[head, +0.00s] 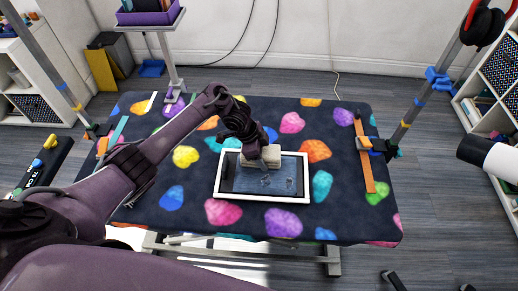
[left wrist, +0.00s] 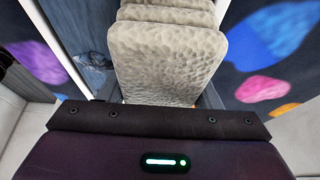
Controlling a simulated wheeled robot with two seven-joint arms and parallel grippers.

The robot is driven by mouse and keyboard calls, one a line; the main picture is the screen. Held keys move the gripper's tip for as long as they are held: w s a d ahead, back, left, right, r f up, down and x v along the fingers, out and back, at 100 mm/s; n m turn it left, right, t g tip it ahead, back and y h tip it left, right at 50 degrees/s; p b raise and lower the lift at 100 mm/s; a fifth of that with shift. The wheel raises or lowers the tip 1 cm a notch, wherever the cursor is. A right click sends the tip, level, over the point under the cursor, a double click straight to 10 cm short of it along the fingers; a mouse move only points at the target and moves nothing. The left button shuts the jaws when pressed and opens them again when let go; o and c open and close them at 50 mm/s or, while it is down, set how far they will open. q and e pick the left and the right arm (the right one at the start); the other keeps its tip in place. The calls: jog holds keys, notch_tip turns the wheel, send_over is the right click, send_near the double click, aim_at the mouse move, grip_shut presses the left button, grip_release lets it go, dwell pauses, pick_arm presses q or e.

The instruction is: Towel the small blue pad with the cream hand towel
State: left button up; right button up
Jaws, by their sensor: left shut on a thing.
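The cream hand towel (head: 262,157) is folded in a thick stack. My left gripper (head: 258,150) is shut on it and holds it over the upper middle of the small blue pad (head: 285,182). The towel also fills the middle of the left wrist view (left wrist: 167,55). The pad lies in a white-rimmed tray (head: 262,199) on the table. A few darker patches show on the pad's surface right of and below the towel. Whether the towel touches the pad is hard to tell. My right gripper is not in view.
The tray lies on a dark grooming table (head: 150,222) with colourful blotches. An orange strip (head: 364,160) lies along its right side, near a grey post (head: 415,105). A purple bin (head: 150,14) stands on a raised shelf behind. The table's left front is largely under my left arm.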

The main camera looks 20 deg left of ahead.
aim_at(277, 145)
pick_arm(q)
jog(key=shift+w+f, duration=0.1)
jog(key=shift+w+d, duration=0.25)
jog(key=w+d+b, duration=0.3)
jog(key=shift+w+d+f, duration=0.1)
jog(key=shift+d+f, duration=0.05)
jog(key=shift+d, duration=0.1)
jog(key=shift+w+d+b, duration=0.1)
jog(key=shift+w+b, duration=0.05)
jog(key=shift+b, duration=0.15)
jog(key=shift+r, duration=0.2)
